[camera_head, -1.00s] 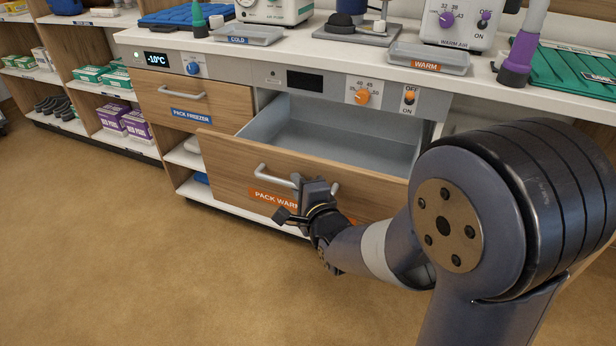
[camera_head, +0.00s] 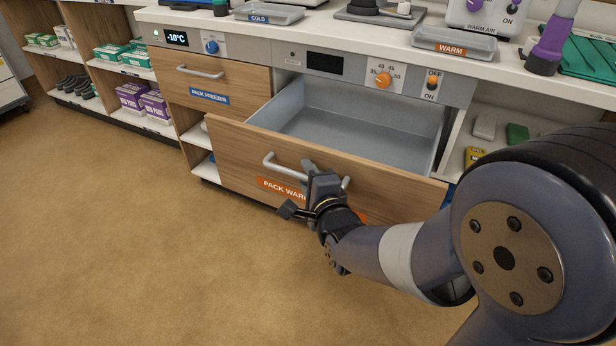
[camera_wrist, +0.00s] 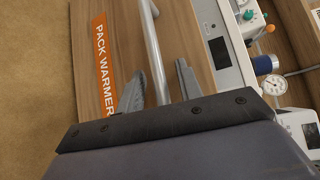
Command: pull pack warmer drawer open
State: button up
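The pack warmer drawer (camera_head: 230,152) has a wooden front, an orange label and a grey inner tray. It stands well open and looks empty where I can see in. Its metal bar handle (camera_head: 278,168) is partly hidden by my gripper (camera_head: 300,188). In the wrist view, the handle bar (camera_wrist: 152,38) runs between the two fingers of my gripper (camera_wrist: 162,80). The fingers are apart, with a gap on each side of the bar. The orange label (camera_wrist: 104,62) is left of them.
The pack freezer drawer (camera_head: 225,82) is shut at the left. Above, the counter holds a cold tray (camera_head: 268,14) and a warm tray (camera_head: 450,42). Open shelves with boxes (camera_head: 140,102) stand at left. The brown floor (camera_head: 150,260) in front is clear.

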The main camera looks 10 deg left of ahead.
jog(key=p+v, duration=0.1)
jog(key=v, duration=0.9)
jog(key=shift+s+p, duration=0.35)
jog(key=shift+p, duration=0.05)
jog(key=shift+d+r, duration=0.15)
jog(key=b+x, duration=0.1)
jog(key=x, duration=0.9)
jog(key=shift+w+b, duration=0.3)
jog(key=shift+b, duration=0.1)
jog(key=shift+w, duration=0.3)
